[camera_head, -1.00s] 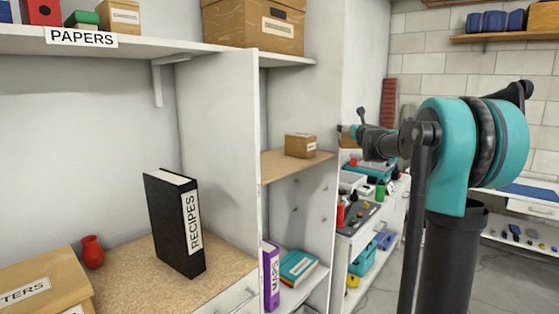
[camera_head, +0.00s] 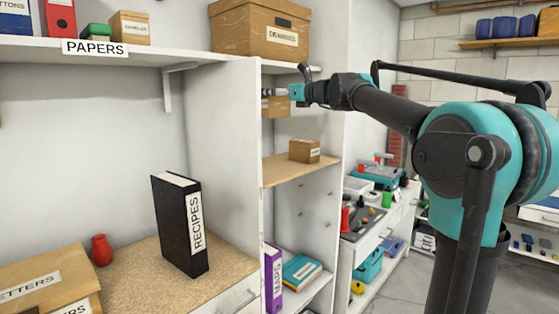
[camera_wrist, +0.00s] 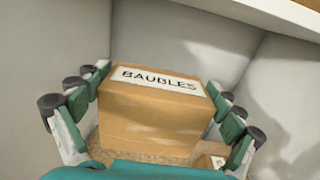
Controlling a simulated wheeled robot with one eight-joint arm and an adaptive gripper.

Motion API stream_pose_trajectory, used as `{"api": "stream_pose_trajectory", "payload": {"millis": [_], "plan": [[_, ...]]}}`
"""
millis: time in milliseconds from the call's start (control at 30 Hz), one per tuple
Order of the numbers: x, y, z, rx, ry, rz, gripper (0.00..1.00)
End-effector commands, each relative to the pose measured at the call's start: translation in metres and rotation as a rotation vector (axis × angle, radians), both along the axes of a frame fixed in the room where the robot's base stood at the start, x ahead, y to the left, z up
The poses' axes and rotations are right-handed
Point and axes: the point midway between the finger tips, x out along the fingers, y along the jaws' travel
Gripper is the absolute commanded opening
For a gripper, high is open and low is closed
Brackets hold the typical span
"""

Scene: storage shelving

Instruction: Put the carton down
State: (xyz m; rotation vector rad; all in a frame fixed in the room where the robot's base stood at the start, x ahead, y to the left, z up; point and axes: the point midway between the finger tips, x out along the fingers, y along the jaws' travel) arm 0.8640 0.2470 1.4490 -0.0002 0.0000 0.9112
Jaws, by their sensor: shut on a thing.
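A brown carton labelled BAUBLES (camera_wrist: 152,122) fills the middle of the wrist view. My gripper (camera_wrist: 160,86) is shut on it, with fingers along its left and right sides. In the head view my gripper (camera_head: 272,92) is in the upper part of the tall cabinet. The held carton (camera_head: 276,107) shows there partly, cut off at the left by the cabinet's upright panel. It is above the wooden shelf board (camera_head: 282,172), with a visible gap.
A smaller carton (camera_head: 304,151) sits on that board toward the right; it also shows in the wrist view (camera_wrist: 208,161). A large labelled box (camera_head: 259,30) stands on the shelf above. The upright panel (camera_head: 222,120) bounds the left side. The board's front left looks clear.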

Motion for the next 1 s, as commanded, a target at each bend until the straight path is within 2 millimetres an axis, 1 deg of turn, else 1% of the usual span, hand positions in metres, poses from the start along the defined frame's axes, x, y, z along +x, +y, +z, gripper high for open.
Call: {"api": "stream_pose_trajectory", "payload": {"millis": [400,500,600,700,867,1000], "plan": [[0.0,0.0,-0.097,0.0,0.0,-0.001,0.46],[0.0,0.0,-0.12,0.0,0.0,-0.001,0.46],[0.0,0.0,-0.138,0.0,0.0,-0.002,0.46],[0.001,0.0,-0.149,0.0,0.0,-0.002,0.46],[0.001,0.0,-0.158,0.0,0.0,-0.002,0.46],[0.001,0.0,-0.174,0.0,0.0,-0.002,0.46]]}}
